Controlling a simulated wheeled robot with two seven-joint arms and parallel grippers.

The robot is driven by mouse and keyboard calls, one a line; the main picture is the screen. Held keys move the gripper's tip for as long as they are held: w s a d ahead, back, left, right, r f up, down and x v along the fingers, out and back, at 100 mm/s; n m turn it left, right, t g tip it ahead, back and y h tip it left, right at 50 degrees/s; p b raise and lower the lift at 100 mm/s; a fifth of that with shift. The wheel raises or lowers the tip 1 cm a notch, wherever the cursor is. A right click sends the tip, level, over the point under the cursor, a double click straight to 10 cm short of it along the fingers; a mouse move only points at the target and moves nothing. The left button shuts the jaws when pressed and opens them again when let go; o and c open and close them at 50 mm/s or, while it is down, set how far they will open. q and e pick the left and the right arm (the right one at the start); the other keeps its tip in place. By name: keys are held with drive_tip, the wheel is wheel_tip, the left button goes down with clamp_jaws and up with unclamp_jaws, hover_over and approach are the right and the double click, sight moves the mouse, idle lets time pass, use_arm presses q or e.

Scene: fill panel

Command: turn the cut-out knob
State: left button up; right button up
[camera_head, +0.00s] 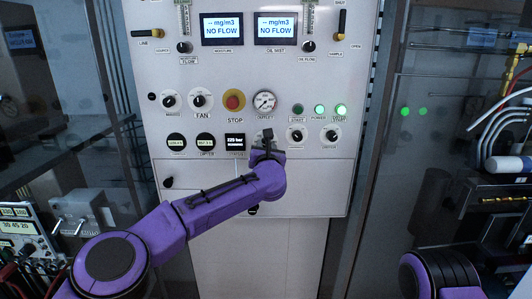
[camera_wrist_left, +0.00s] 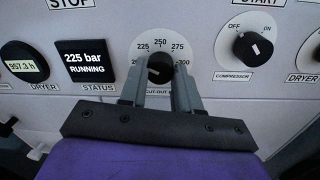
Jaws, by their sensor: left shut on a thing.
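The cut-out knob (camera_wrist_left: 160,68) is a round black knob on the white panel, with 225, 250, 275 and 300 printed around it. A light mark shows on its face, but I cannot tell its exact setting. My left gripper (camera_wrist_left: 160,80) is shut on the knob, with one grey finger on each side of it. In the head view my left gripper (camera_head: 267,145) is at the panel's lower middle and mostly hides the knob. My right gripper is out of view; only part of my right arm shows at lower right.
The status display (camera_wrist_left: 84,63) left of the knob reads 225 bar RUNNING. The compressor knob (camera_wrist_left: 252,48) is close on the right. The red stop button (camera_head: 234,100) and outlet gauge (camera_head: 265,101) are above. Cluttered equipment (camera_head: 500,195) stands at right.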

use_arm(q)
drive_tip(key=shift+m+h+p, duration=0.6)
drive_tip(key=shift+m+p, duration=1)
drive_tip(key=shift+m, duration=14.2)
drive_tip(key=shift+f, duration=0.1)
drive_tip(key=o, duration=1.1)
drive_tip(key=shift+c, duration=0.2)
